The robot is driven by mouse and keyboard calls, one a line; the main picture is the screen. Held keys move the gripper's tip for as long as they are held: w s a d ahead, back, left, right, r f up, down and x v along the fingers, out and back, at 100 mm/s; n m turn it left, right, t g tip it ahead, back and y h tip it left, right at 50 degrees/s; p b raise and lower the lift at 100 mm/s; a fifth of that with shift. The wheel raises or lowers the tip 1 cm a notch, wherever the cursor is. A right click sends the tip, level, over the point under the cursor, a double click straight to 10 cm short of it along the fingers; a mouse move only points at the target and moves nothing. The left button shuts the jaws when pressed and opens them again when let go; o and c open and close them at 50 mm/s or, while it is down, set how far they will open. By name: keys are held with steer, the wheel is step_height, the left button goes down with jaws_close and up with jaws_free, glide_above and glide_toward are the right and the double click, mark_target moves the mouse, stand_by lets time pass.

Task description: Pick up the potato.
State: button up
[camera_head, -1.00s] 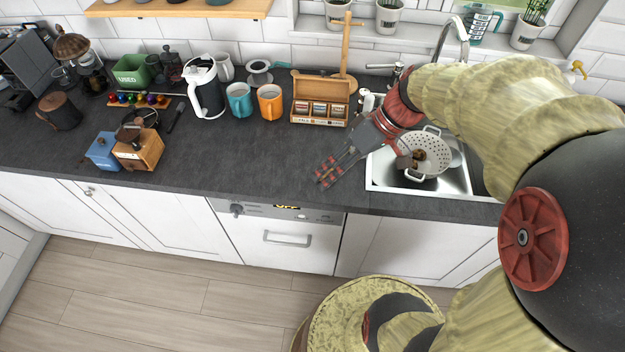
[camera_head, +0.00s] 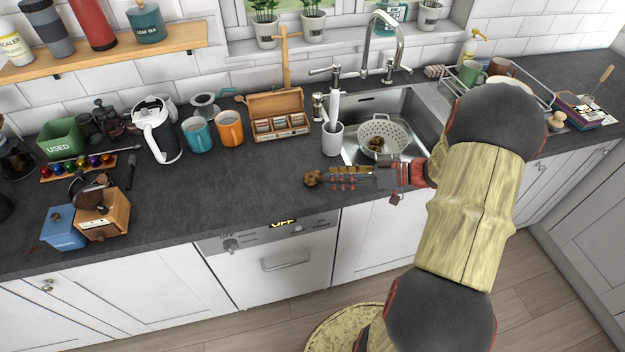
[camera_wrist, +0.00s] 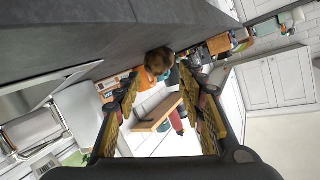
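The potato (camera_head: 313,178) is a small brown lump on the dark worktop, left of the sink and close to the front edge. My gripper (camera_head: 333,178) lies low over the worktop to its right, with the fingers pointing left at it. In the wrist view the potato (camera_wrist: 158,60) shows at the far end of the space between the fingertips (camera_wrist: 160,80). The two fingers are spread apart and nothing is held between them. I cannot tell whether a fingertip touches the potato.
A white colander (camera_head: 381,131) with brown lumps in it sits in the sink (camera_head: 408,108). A grey-white cup (camera_head: 332,140) stands behind my gripper. A wooden tea box (camera_head: 279,117), an orange mug (camera_head: 229,129) and a teal mug (camera_head: 197,134) stand farther back. The worktop left of the potato is clear.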

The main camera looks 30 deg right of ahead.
mark_target(321, 175)
steer(key=shift+b+x, duration=0.55)
steer(key=shift+x, duration=1.8)
steer(key=shift+f, duration=0.15)
steer(key=shift+c, duration=0.4)
steer(key=c, duration=0.7)
steer(key=shift+c, duration=0.2)
